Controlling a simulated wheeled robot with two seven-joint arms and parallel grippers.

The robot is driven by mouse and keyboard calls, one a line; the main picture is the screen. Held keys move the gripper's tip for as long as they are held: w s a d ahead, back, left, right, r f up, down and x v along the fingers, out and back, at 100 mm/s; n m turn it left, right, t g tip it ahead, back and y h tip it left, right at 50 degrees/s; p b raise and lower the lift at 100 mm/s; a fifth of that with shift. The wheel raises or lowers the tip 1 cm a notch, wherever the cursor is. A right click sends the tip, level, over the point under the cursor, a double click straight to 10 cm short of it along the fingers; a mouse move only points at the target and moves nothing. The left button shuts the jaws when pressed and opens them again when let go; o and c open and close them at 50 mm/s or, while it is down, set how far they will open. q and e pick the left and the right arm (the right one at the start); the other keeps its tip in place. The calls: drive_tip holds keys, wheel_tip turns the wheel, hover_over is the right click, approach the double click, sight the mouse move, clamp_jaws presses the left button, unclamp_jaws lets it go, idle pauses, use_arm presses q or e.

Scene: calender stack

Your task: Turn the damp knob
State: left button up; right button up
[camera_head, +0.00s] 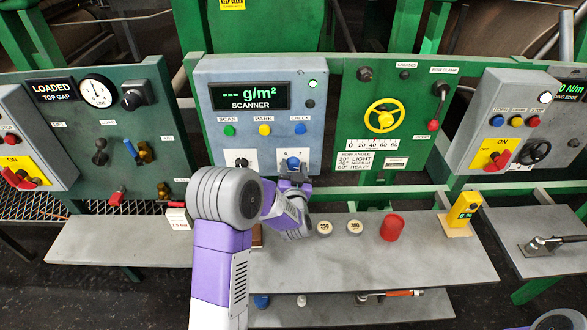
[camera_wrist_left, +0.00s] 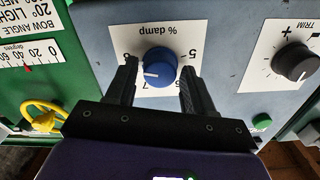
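The damp knob (camera_head: 293,162) is a blue dial on a white plate low on the grey scanner box. In the left wrist view the blue knob (camera_wrist_left: 159,67) has a white pointer line and sits under a "% damp" label. My left gripper (camera_head: 298,179) is right at this knob in the head view, partly hidden by its own wrist. In the left wrist view the fingers of my left gripper (camera_wrist_left: 158,80) are open, one on each side of the knob, with a small gap showing on both sides. My right gripper is not in view.
A black trim knob (camera_wrist_left: 296,62) sits beside the damp plate. Scan, park and check buttons (camera_head: 264,129) lie above. A yellow handwheel (camera_head: 384,115) is on the green panel to the right. Below, a grey shelf (camera_head: 350,265) holds round discs (camera_head: 355,227) and a red cylinder (camera_head: 392,228).

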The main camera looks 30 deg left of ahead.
use_arm(q)
drive_tip(key=shift+o, duration=0.8)
drive_tip(key=v, duration=0.7)
drive_tip(key=shift+s, duration=0.3)
drive_tip(key=shift+d, duration=0.15)
